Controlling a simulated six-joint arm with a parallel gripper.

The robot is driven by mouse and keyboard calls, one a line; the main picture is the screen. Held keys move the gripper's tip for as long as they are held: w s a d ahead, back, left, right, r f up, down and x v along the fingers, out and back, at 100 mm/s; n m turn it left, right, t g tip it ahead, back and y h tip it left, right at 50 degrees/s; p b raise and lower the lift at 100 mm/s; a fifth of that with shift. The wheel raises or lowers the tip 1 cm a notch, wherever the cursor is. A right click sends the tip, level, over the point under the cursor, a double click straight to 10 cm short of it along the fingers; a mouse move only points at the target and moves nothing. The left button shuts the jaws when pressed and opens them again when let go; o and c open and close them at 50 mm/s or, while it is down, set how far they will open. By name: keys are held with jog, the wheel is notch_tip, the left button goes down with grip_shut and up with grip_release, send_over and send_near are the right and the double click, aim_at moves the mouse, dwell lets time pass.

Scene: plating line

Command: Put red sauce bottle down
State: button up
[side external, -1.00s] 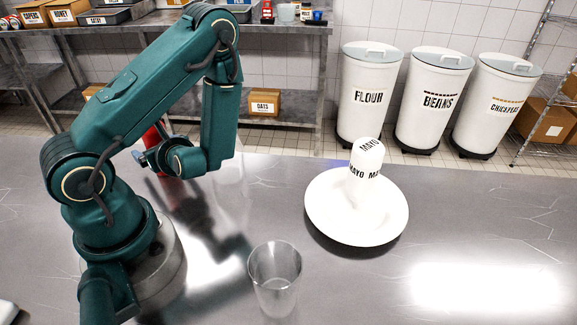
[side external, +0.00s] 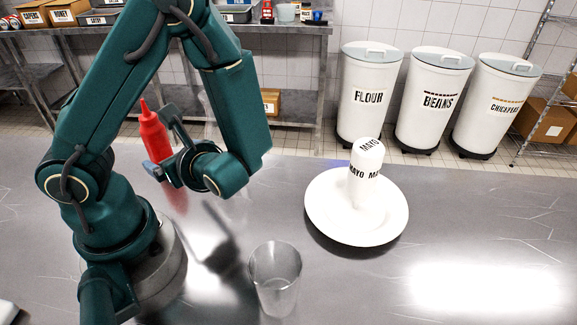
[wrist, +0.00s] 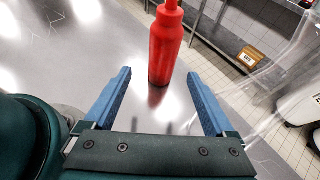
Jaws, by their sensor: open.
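The red sauce bottle (side external: 155,138) stands upright on the steel counter, behind my gripper in the side view. The lower part is partly hidden there by the jaws. My gripper (side external: 161,143) is open. In the wrist view the bottle (wrist: 165,48) stands just beyond the open fingertips of my gripper (wrist: 159,76), roughly centred between them, with a gap of bare counter. Nothing is between the jaws.
A clear transparent vessel (wrist: 268,85) shows right of the jaws in the wrist view. The counter's right side (side external: 500,220) is free.

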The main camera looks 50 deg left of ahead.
jog(key=shift+s+d+n+h, duration=0.25)
jog(key=shift+n+h, duration=0.25)
jog(key=shift+n, duration=0.2)
jog(key=w+d+r+n+t+h, duration=0.4)
jog(key=d+r+n+t+h, duration=0.3)
jog(key=d+n+h, duration=0.5)
notch_tip(320, 180, up, 2)
jog(key=d+n, duration=0.1)
jog(key=n, duration=0.2)
jog(key=shift+d, duration=0.25)
jog(key=shift+r, duration=0.1)
